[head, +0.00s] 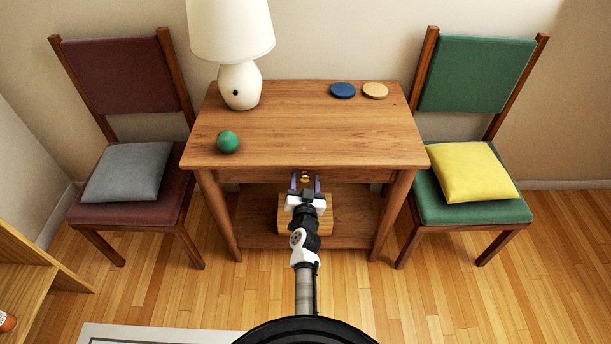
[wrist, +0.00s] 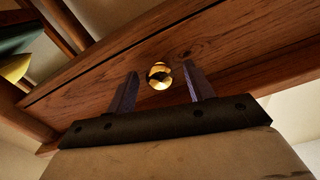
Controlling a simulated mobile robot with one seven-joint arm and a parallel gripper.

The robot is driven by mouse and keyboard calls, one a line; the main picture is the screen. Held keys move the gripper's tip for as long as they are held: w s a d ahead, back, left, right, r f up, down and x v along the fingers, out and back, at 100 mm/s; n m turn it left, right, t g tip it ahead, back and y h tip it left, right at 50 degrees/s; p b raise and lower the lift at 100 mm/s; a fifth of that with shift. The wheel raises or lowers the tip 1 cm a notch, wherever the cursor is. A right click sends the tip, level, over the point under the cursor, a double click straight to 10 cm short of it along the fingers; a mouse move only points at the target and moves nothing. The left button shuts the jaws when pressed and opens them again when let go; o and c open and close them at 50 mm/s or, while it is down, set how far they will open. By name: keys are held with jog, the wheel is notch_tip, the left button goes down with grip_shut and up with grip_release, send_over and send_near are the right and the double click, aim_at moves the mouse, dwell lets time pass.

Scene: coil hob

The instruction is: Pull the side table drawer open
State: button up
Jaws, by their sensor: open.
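The wooden side table (head: 310,125) stands against the wall. Its drawer (head: 258,176) is under the top, and its front looks flush with the table frame. The drawer front (wrist: 215,58) fills much of the wrist view, with a round brass knob (wrist: 159,76) on it. My gripper (head: 305,183) is at the drawer front, open. In the wrist view its two purple fingers (wrist: 162,88) stand on either side of the knob, with a gap on both sides. Whether the fingertips touch the drawer front is unclear.
A lamp (head: 240,85), a green ball (head: 228,142), a blue disc (head: 343,90) and a tan disc (head: 375,90) are on the tabletop. A wooden block or box (head: 325,222) sits on the lower shelf. A red chair (head: 125,75) and green chair (head: 475,75) flank the table.

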grip_shut()
dwell(0.4)
